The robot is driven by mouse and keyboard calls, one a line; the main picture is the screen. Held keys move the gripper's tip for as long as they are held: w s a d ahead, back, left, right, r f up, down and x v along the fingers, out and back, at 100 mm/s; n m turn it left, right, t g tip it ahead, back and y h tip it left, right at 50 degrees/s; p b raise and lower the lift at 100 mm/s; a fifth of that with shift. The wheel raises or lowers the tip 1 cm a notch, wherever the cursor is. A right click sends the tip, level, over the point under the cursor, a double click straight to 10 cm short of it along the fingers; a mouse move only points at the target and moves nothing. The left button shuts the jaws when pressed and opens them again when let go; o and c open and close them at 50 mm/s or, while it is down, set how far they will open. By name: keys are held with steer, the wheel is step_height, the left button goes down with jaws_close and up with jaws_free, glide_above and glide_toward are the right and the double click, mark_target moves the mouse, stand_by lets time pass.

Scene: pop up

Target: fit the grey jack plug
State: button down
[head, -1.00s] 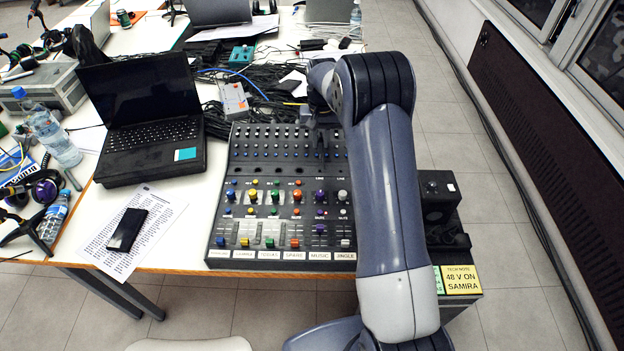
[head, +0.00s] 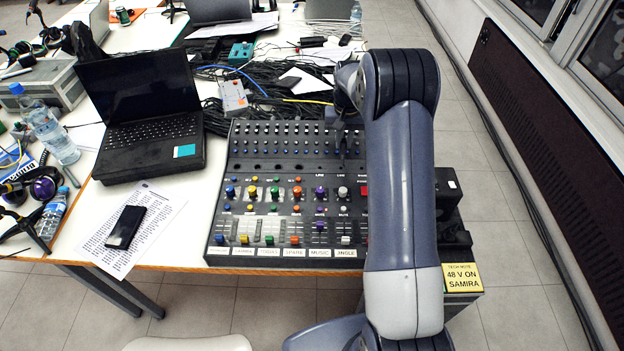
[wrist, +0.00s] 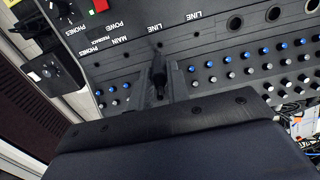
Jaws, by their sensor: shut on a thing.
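My gripper (head: 343,140) is over the upper right part of the black mixing desk (head: 228,178). In the wrist view, my gripper (wrist: 160,82) is shut on a slim dark plug (wrist: 158,68), which I take to be the grey jack plug. Its tip points at the panel near the LINE labels. Whether the tip touches the panel or sits in a socket cannot be told. Round dark sockets (wrist: 272,14) show in a row at the upper right of the wrist view. My arm hides the right part of the desk in the head view.
Rows of small knobs stand near the gripper. A laptop (head: 150,105) stands left of the desk. A grey box (head: 233,97) and tangled black cables lie behind it. A black box with a yellow note (head: 462,278) is at the right. A phone (head: 126,227) lies on paper at the left.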

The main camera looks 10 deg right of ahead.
mark_target(343, 153)
stand_by(0.4)
steer(key=shift+f+b, duration=0.95)
steer(key=shift+f, duration=0.6)
steer(key=shift+f, duration=0.15)
steer(key=shift+f+b, duration=1.2)
steer(key=shift+f, duration=0.55)
steer(key=c, duration=1.3)
jaws_free()
step_height(343, 153, up, 11)
steer(key=shift+f+b, duration=0.15)
steer(key=shift+b, duration=0.3)
